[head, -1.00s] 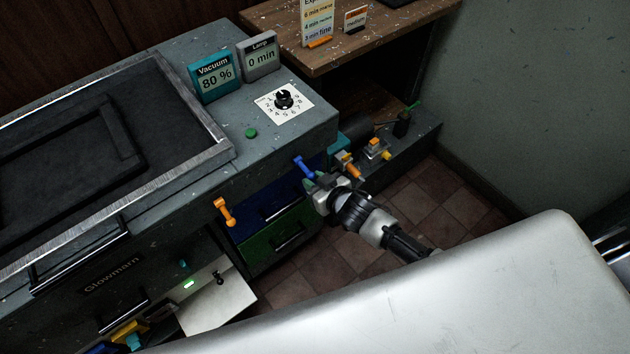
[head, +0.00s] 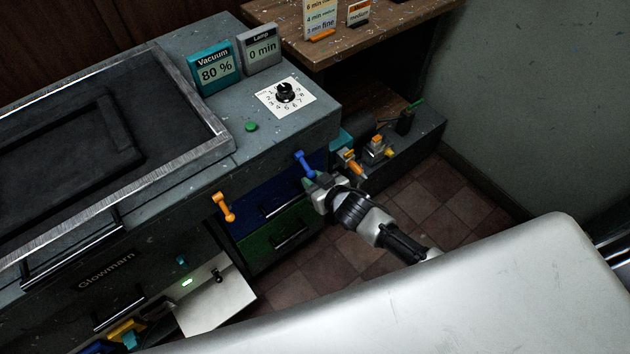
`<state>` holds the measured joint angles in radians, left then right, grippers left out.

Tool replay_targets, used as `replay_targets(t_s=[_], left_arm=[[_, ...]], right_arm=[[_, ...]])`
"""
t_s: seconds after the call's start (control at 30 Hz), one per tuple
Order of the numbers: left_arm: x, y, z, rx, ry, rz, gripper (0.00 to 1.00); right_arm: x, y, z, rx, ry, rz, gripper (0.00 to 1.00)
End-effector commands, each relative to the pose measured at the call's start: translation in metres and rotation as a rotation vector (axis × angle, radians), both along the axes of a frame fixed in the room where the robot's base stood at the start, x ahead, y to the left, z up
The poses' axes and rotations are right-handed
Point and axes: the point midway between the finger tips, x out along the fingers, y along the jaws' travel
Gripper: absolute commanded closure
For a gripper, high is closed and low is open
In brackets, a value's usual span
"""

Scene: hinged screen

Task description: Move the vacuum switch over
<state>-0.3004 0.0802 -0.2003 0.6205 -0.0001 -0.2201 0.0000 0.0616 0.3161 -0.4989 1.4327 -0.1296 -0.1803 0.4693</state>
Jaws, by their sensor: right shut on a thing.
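A blue lever (head: 304,163) sits on the front of the grey machine (head: 190,185), below its top's right-hand end. An orange lever (head: 223,207) sits on the same front, further left. No label shows which is the vacuum switch. My right gripper (head: 313,181) is at the lower end of the blue lever and shut on it; the fingertips partly hide that end. The teal Vacuum display (head: 215,72) on the machine top reads 80 %. My left gripper is not in view.
A dial (head: 285,93), a green button (head: 251,126) and a Lamp display (head: 261,48) reading 0 min are on the top. Blue and green drawers lie below the levers. A low shelf with small fittings (head: 377,147) is right of my gripper. A large pale surface fills the lower right.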

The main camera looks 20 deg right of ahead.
Motion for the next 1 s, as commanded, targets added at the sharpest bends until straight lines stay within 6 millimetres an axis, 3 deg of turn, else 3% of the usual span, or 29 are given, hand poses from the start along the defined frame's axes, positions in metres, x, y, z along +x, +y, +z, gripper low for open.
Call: replay_targets(t_s=[0.67,0.7,0.87,1.0], left_arm=[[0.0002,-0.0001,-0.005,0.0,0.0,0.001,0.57],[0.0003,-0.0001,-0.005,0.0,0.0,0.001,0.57],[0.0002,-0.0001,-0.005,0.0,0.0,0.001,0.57],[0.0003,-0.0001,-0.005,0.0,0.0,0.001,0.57]], right_arm=[[0.0061,0.0024,-0.0048,0.003,-0.004,0.001,0.92],[0.0062,0.0025,-0.0047,0.003,-0.004,0.001,0.74],[0.0057,0.0022,-0.0051,0.002,-0.003,0.0,0.49],[0.0054,0.0021,-0.0056,0.002,-0.003,0.0,0.49]])
